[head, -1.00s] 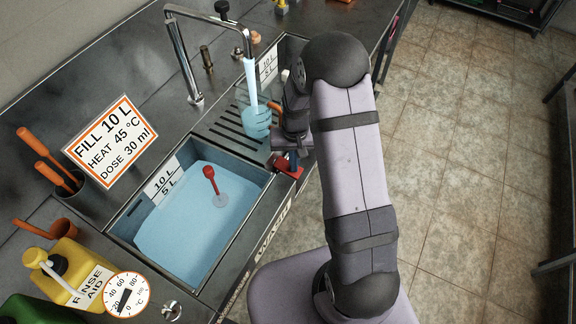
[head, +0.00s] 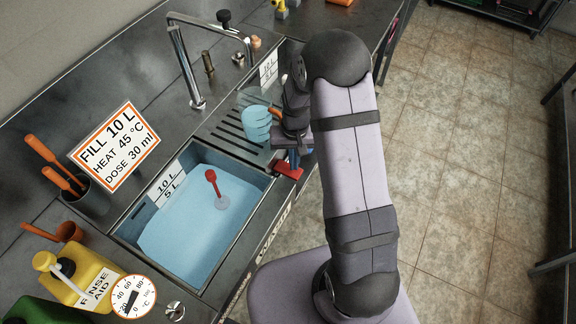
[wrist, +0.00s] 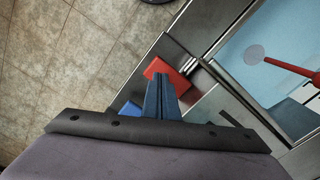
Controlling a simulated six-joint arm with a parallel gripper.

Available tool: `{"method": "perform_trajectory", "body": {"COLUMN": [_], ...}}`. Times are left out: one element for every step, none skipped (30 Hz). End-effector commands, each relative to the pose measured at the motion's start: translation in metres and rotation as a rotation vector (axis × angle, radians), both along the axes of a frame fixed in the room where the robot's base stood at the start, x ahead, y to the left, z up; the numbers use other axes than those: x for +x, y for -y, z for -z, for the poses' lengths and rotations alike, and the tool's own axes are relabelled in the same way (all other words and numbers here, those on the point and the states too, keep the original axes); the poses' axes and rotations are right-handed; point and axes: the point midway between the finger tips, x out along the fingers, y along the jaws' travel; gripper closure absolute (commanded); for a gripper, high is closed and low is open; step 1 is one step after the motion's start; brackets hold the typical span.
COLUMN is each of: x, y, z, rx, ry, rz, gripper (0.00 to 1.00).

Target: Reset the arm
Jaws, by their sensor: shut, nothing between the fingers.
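My gripper (wrist: 162,95) is shut and empty in the wrist view, its two blue-grey fingers together. It is just beside a red pad (wrist: 172,72) and a blue pad (wrist: 130,112) at the counter edge. I cannot tell whether it touches them. In the head view my arm partly hides the gripper, and the red pad (head: 288,169) shows just below it. The blue jug (head: 257,124) stands on the ribbed drainboard (head: 226,126), left of my gripper. The tap (head: 178,50) arches over the drainboard, with no stream at its spout.
The sink (head: 130,232) holds blue liquid and a red-handled float (head: 212,184). A sign (head: 113,147), a yellow rinse aid jug (head: 85,275), a dial (head: 132,297) and orange-handled tools (head: 50,160) are at the left. The floor (head: 460,200) to the right is clear.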

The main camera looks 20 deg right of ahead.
Motion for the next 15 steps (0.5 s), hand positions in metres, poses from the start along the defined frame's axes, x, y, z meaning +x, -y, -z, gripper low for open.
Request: {"method": "perform_trajectory", "body": {"x": [0.0,0.0,0.0,0.0,-0.0001,-0.0001,-0.0001,-0.0001,-0.0001,0.0,0.0,0.0,0.0001,0.0001,0.0001], "y": [0.0,0.0001,0.0001,0.0001,0.0001,0.0001,0.0001,0.0001,0.0001,0.0001,0.0001,0.0001,0.0001,0.0001,0.0001], "z": [-0.014,-0.0171,-0.02,-0.0212,-0.0218,-0.0216,-0.0211,-0.0205,-0.0199,-0.0198,-0.0198,-0.0197,-0.0197,-0.0197,-0.0197], "rx": [0.0,0.0,0.0,0.0,0.0,0.0,0.0,0.0,0.0,0.0,0.0,0.0,0.0,0.0,0.0], "ry": [0.0,0.0,0.0,0.0,0.0,0.0,0.0,0.0,0.0,0.0,0.0,0.0,0.0,0.0,0.0], "rz": [0.0,0.0,0.0,0.0,0.0,0.0,0.0,0.0,0.0,0.0,0.0,0.0,0.0,0.0,0.0], "gripper": [1.0,1.0,1.0,1.0,1.0,1.0,1.0,1.0,1.0,1.0,1.0,1.0,1.0,1.0,1.0]}}
